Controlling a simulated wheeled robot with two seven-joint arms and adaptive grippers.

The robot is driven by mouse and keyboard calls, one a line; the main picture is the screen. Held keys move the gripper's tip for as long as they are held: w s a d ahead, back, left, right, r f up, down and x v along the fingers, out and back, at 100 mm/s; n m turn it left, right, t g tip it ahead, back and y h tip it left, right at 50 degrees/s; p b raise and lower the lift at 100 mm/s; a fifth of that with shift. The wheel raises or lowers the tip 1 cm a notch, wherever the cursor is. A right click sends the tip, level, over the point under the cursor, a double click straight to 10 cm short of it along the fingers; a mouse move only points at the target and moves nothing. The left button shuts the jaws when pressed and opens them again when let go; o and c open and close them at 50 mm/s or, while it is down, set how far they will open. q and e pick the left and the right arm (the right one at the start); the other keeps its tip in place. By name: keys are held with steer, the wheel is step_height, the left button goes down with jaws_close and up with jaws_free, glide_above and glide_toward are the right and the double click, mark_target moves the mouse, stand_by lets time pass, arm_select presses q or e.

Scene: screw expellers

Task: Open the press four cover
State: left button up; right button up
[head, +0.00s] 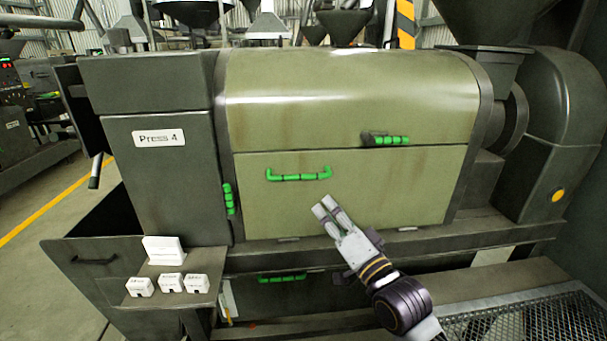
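Press four (160,185) is the large dark green machine with a white "Press 4" label (158,138). Its cover has a curved, lighter olive upper part (340,90) and a flat front panel (400,190) below a seam; both look closed. A horizontal green handle (299,174) is on the front panel. Another green grip (388,140) sits at the seam to the right, and a vertical green one (229,198) at the panel's left edge. My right gripper (325,206) is in front of the panel, just below the horizontal handle. Its fingers look together and empty. My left gripper is out of view.
Small white boxes (170,283) stand on a side shelf at lower left. Another green handle (282,278) is under the press body. A metal grating (520,322) lies at lower right. A motor housing (560,130) stands at right.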

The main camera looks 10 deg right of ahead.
mark_target(303, 179)
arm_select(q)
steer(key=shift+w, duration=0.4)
arm_select(e)
steer(key=m, duration=0.6)
steer(key=shift+a+r+m, duration=0.1)
steer(key=shift+r+m, duration=0.15)
steer(key=shift+m, duration=0.05)
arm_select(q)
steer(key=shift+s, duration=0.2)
arm_select(e)
steer(key=shift+w, duration=0.2)
steer(key=shift+p+x, duration=0.85)
steer(key=shift+x, duration=4.4)
steer(key=shift+w+a, duration=0.4)
steer(key=shift+w, duration=0.25)
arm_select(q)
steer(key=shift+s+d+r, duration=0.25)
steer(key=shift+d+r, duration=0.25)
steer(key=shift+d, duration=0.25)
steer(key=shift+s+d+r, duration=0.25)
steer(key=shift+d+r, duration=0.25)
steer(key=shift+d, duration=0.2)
arm_select(e)
steer(key=shift+w+a+r, duration=0.15)
steer(key=shift+w+a, duration=0.1)
steer(key=shift+w, duration=0.4)
